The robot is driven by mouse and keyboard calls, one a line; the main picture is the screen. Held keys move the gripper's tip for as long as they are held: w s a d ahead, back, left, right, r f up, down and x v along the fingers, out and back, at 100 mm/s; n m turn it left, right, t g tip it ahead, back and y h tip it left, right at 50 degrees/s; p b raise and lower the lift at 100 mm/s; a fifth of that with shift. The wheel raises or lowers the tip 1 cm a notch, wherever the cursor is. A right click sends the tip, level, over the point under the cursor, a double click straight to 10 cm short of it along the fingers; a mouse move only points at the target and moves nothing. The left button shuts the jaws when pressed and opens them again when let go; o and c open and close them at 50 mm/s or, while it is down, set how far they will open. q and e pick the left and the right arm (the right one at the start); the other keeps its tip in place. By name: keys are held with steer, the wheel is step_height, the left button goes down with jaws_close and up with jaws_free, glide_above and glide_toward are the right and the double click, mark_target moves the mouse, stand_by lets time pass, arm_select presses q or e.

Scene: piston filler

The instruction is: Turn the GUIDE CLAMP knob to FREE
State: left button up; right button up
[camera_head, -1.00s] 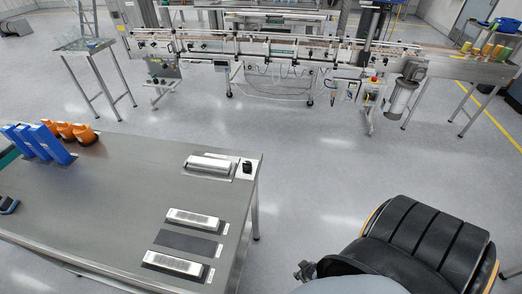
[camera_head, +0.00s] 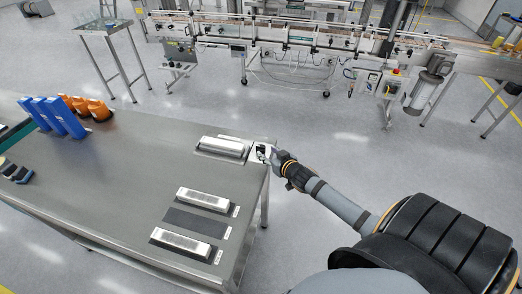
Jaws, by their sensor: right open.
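A small black knob (camera_head: 262,152) sits on a pale plate (camera_head: 256,162) at the right back corner of the steel table. It is mostly covered by my right gripper, so I cannot read its label or its pointer position. My right gripper (camera_head: 266,154) reaches in from the right and is open, with its fingers at the knob. I cannot tell whether they touch it. My left gripper is not in view.
The steel table (camera_head: 110,180) holds a silver block (camera_head: 222,147) left of the knob and two more silver bars (camera_head: 204,199) nearer me. A conveyor machine (camera_head: 300,40) stands behind, across clear floor.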

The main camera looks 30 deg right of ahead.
mark_target(262, 148)
steer(key=x, duration=0.6)
steer(key=shift+w+f+b, duration=0.15)
steer(key=shift+w+b, duration=0.05)
steer(key=shift+b, duration=0.15)
